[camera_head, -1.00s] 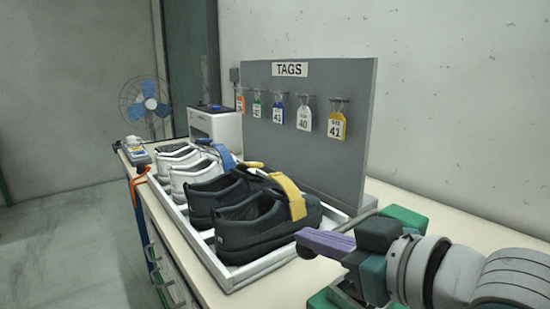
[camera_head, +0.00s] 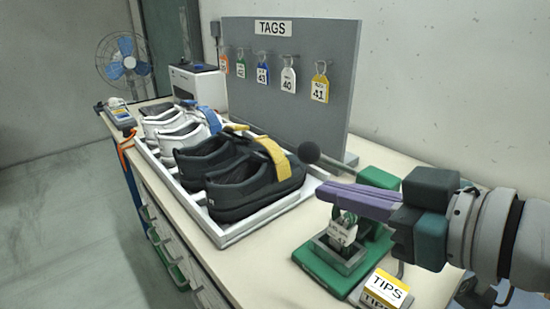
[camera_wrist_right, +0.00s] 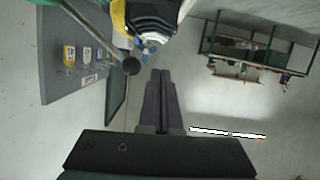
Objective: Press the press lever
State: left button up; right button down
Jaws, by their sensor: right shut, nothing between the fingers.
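The press has a green base (camera_head: 332,272) on the bench at the right, partly hidden behind my right arm. Its lever ends in a dark round knob (camera_head: 308,152), just left of and beyond my right fingers. In the right wrist view the lever is a metal rod with the knob (camera_wrist_right: 132,65) at its end, up and left of the fingertips. My right gripper (camera_head: 325,190) has purple fingers, shut and empty, above the press and apart from the knob as far as I can tell. It also shows in the right wrist view (camera_wrist_right: 161,76). My left gripper is out of view.
A white tray (camera_head: 225,238) of black and white shoes stands left of the press. A grey board (camera_head: 290,85) with hanging tags rises behind it. A yellow TIPS box (camera_head: 385,290) sits in front of the press. A printer (camera_head: 197,85) stands at the back.

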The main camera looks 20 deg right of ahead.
jog(key=shift+v, duration=1.15)
jog(key=s+f+m+g+h+p, duration=0.35)
jog(key=s+g+p, duration=0.25)
jog(key=s+g, duration=0.7)
jog(key=s+r+t+p, duration=0.2)
jog(key=s+r+p, duration=0.1)
jog(key=r+p, duration=3.4)
jog(key=shift+a+r+n+t+h, duration=0.4)
jog(key=shift+r+n+h, duration=0.05)
